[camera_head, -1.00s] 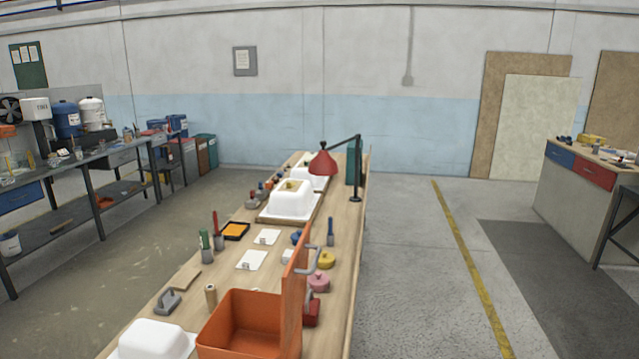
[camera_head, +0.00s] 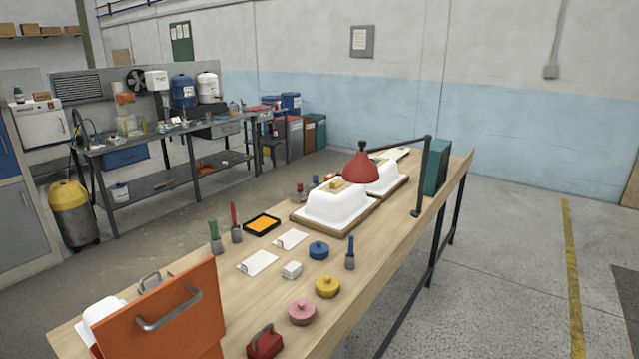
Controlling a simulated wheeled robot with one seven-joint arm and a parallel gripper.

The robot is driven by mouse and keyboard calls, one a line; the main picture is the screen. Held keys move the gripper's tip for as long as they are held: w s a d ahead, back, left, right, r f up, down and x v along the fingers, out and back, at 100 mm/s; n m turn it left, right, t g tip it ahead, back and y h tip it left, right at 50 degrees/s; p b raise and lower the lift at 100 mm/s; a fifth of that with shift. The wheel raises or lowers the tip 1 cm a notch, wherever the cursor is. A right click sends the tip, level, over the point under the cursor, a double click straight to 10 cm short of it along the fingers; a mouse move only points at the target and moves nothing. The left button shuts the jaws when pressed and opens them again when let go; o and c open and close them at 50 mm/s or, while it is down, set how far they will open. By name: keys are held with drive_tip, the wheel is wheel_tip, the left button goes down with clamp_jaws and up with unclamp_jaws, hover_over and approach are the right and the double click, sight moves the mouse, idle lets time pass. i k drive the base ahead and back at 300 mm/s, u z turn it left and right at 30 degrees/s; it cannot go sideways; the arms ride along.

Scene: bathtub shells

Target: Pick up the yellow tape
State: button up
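A round yellow piece (camera_head: 327,286) with a small raised middle lies flat on the wooden bench (camera_head: 388,262), near its right edge; it looks like the yellow tape, though it is too small to be sure. A pink round piece (camera_head: 302,311) lies just in front of it and a blue one (camera_head: 319,250) behind it. A small yellow block (camera_head: 342,184) sits on top of the nearer full white tub shell (camera_head: 333,207). My gripper is not in view.
An orange box with a raised lid (camera_head: 165,315) stands at the near end, beside a red tool (camera_head: 265,342). A blue-handled brush (camera_head: 350,252) and a red lamp (camera_head: 361,167) stand farther back. Open floor (camera_head: 490,270) lies right of the bench.

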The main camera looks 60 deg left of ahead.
sight(333, 186)
drive_tip(key=u, duration=0.75)
drive_tip(key=i, duration=0.95)
drive_tip(key=u, duration=1.3)
drive_tip(key=i, duration=0.4)
drive_tip(key=z, duration=0.2)
drive_tip(key=k, duration=1.15)
drive_tip(key=z, duration=1)
drive_tip(key=i, duration=2)
drive_tip(key=u, duration=0.3)
drive_tip(key=i, duration=1.5)
drive_tip(key=u, duration=1.55)
drive_tip(key=i, duration=0.8)
drive_tip(key=u, duration=0.85)
